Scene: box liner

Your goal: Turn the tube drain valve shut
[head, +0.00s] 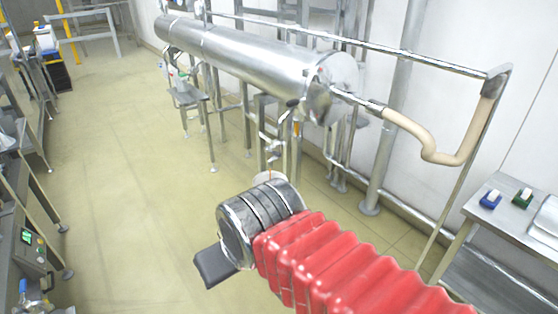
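A large shiny steel tube (240,55) runs from the upper left to the centre right in the head view, mounted on a steel frame near the wall. Small pipe fittings (272,148) hang below its near end, with a small orange part (297,128) beside them. I cannot make out the drain valve's handle or its position. The end of my arm, with my gripper (215,265), is in the lower middle, apart from the tube and nearer the camera. A dark flat part sticks out at its lower left. The fingertips cannot be made out, and I see nothing held.
A beige hose (428,145) links the tube's end to a pipe frame on the right. A steel table (510,218) with blue and green items stands at right. A bench with a control box (32,248) is at left. The floor (120,170) between is clear.

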